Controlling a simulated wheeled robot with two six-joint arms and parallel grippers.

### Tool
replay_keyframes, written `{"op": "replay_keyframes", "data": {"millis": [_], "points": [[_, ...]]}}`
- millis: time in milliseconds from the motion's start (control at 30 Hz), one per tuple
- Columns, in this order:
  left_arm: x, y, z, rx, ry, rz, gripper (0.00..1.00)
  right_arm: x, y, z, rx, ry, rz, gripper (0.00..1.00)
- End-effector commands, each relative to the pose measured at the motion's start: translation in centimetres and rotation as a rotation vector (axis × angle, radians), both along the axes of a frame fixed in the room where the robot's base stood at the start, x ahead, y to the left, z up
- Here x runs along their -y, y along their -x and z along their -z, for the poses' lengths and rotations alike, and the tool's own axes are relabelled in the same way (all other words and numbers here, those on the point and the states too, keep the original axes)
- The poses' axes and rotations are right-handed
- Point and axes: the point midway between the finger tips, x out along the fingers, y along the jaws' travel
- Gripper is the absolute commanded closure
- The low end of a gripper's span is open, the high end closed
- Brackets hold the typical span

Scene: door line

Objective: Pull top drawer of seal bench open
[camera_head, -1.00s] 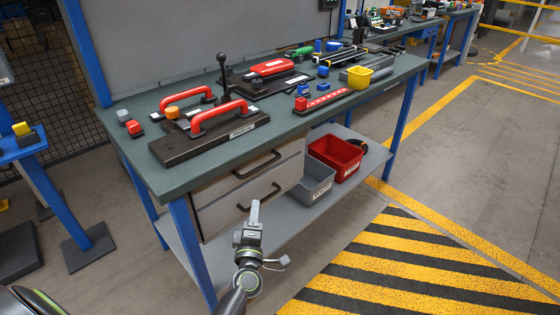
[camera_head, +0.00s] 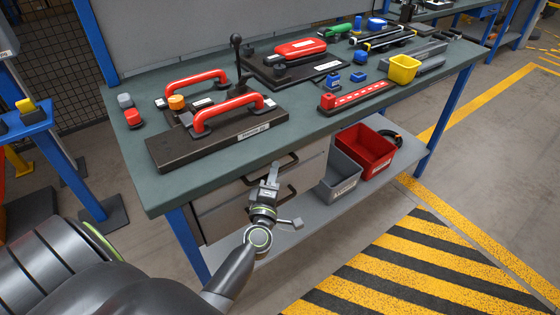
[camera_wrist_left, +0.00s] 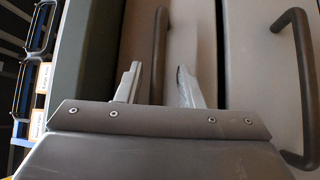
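The seal bench (camera_head: 185,180) has a dark green top and two grey drawers below it at its near end. The top drawer (camera_head: 222,197) looks closed, with a dark bar handle (camera_head: 287,158). My left gripper (camera_head: 272,172) is in front of this handle and hides part of it. In the left wrist view, the gripper (camera_wrist_left: 158,72) is open, with one finger on each side of the top handle (camera_wrist_left: 160,35). I cannot tell if either finger touches it. The lower drawer's handle (camera_wrist_left: 302,85) is to the right there. My right gripper is not in view.
A red bin (camera_head: 368,148) and a grey bin (camera_head: 341,178) stand on the lower shelf, right of the drawers. A black fixture with red handles (camera_head: 215,145) sits on the bench top. Striped floor (camera_head: 430,255) is clear at the front right.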

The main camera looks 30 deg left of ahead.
Motion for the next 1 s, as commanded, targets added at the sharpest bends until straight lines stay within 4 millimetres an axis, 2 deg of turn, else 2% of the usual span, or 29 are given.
{"op": "replay_keyframes", "data": {"millis": [167,367,400,667,1000], "points": [[-0.2,0.1,-0.1,-0.001,-0.001,0.000,0.66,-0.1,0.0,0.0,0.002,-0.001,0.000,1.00],[-0.2,0.1,-0.1,0.000,-0.001,0.000,0.66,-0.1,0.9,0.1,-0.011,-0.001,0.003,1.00],[-0.2,0.1,-0.1,0.000,-0.001,0.000,0.67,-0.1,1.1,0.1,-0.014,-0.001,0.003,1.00],[-0.2,0.1,-0.1,0.000,0.000,0.000,1.00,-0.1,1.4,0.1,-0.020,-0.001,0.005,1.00],[-0.1,0.1,-0.1,-0.001,0.000,0.000,1.00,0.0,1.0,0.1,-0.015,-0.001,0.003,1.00]]}}
